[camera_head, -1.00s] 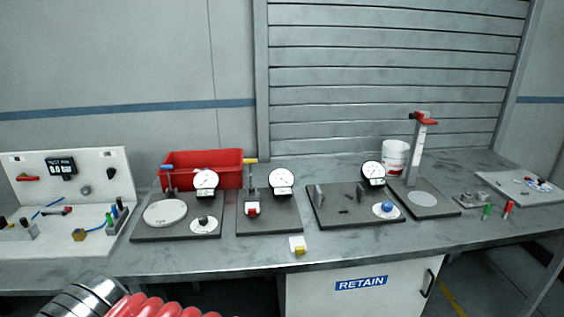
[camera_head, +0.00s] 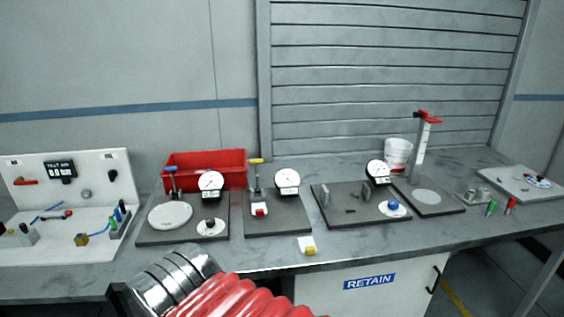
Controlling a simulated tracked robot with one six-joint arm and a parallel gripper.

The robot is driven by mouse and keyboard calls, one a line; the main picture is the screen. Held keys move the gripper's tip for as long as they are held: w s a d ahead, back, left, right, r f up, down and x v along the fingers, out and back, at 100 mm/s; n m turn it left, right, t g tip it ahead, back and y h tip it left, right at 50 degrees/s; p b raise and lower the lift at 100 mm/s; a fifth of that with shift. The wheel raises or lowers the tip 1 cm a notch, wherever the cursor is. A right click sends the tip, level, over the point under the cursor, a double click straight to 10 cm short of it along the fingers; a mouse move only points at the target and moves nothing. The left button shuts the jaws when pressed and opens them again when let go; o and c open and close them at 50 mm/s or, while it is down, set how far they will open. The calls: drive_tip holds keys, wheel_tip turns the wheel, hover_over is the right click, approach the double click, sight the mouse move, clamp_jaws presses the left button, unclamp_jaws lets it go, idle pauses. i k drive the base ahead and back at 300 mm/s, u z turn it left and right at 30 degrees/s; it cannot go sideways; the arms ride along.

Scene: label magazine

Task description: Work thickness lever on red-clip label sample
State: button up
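A small white label sample with a red clip (camera_head: 260,212) sits on the second dark gauge plate (camera_head: 285,228), left of centre. A lever with a yellow handle (camera_head: 256,161) stands upright behind the sample on the same plate. A round dial gauge (camera_head: 287,178) stands to the right of the lever, its reading too small to tell. My arm shows at the bottom as a silver ringed section and red bellows, in front of and below the two left gauge plates. My gripper's fingers are not visible.
The left gauge plate (camera_head: 153,235) has a blue-handled lever (camera_head: 170,169) and a round disc. A yellow-clip sample (camera_head: 309,250) lies near the bench's front edge. A red bin (camera_head: 215,160) stands behind. Another gauge plate (camera_head: 340,222) and a height stand (camera_head: 421,150) are to the right.

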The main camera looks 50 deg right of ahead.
sight(256, 161)
drive_tip(key=u, duration=0.05)
drive_tip(key=i, duration=1)
drive_tip(key=z, duration=0.05)
